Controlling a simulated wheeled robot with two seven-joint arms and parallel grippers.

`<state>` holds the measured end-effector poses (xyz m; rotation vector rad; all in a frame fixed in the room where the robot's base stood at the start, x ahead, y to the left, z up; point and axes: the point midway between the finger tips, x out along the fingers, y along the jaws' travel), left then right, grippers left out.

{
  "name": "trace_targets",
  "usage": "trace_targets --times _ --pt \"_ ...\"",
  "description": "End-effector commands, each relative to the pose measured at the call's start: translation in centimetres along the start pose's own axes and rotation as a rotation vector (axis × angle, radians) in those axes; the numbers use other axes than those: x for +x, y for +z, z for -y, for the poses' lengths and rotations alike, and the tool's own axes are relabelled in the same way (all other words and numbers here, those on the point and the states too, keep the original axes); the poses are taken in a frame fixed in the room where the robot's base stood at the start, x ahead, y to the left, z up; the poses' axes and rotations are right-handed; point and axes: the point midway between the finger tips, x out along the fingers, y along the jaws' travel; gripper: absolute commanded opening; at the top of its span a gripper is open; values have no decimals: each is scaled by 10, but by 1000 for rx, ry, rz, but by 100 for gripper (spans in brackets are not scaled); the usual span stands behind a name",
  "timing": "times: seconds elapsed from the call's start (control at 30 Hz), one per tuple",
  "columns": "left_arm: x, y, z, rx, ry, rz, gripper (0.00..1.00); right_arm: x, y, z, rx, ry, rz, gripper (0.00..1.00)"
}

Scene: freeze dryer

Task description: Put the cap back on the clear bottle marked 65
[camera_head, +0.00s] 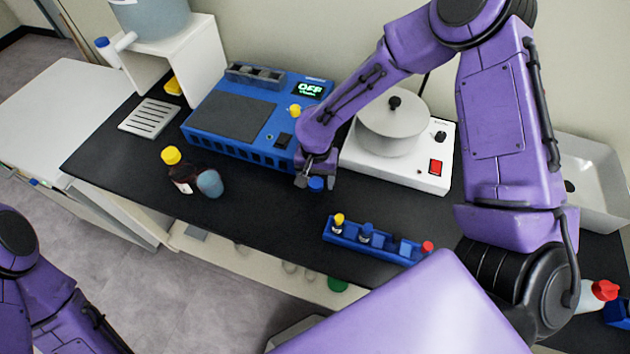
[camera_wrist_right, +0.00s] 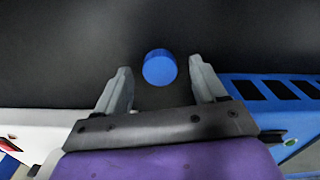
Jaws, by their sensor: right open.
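A small blue cap (camera_head: 316,184) is on the black bench top in front of the blue machine. It also shows in the right wrist view (camera_wrist_right: 160,68). My right gripper (camera_head: 317,177) is open above it, with one finger on each side and gaps between the fingers and the cap. A dark brown bottle with a yellow cap (camera_head: 180,172) stands on the bench to the left. A rounded blue-grey vessel (camera_head: 209,183) is right beside it; I cannot tell if it is the clear bottle, and no 65 is readable. My left gripper is out of view.
A blue machine (camera_head: 250,118) with an OFF display and a white device with a round pot (camera_head: 392,125) stand behind. A blue rack (camera_head: 375,240) with small vials is at the front edge. A white bottle with a red cap (camera_head: 598,293) is far right. Bench between is clear.

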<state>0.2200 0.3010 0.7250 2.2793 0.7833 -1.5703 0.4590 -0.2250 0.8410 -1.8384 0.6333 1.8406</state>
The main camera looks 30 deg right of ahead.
Motion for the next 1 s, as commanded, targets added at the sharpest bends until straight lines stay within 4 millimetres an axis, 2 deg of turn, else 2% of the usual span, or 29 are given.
trace_targets --times 0.1,0.4,0.43,0.5,0.6,0.67,0.7,1.0 --pt "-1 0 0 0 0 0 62 8 0 0 0 -1 0 71" --pt "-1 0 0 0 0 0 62 8 0 0 0 -1 -1 71" --pt "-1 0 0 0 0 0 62 8 0 0 0 -1 -1 64" --pt "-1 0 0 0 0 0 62 8 0 0 0 -1 -1 41" --pt "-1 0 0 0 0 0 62 8 0 0 0 -1 -1 14" --pt "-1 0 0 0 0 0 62 8 0 0 0 -1 -1 13" --pt "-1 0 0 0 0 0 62 8 0 0 0 -1 -1 9" --pt "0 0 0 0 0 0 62 1 -1 1 -1 -2 -3 9"
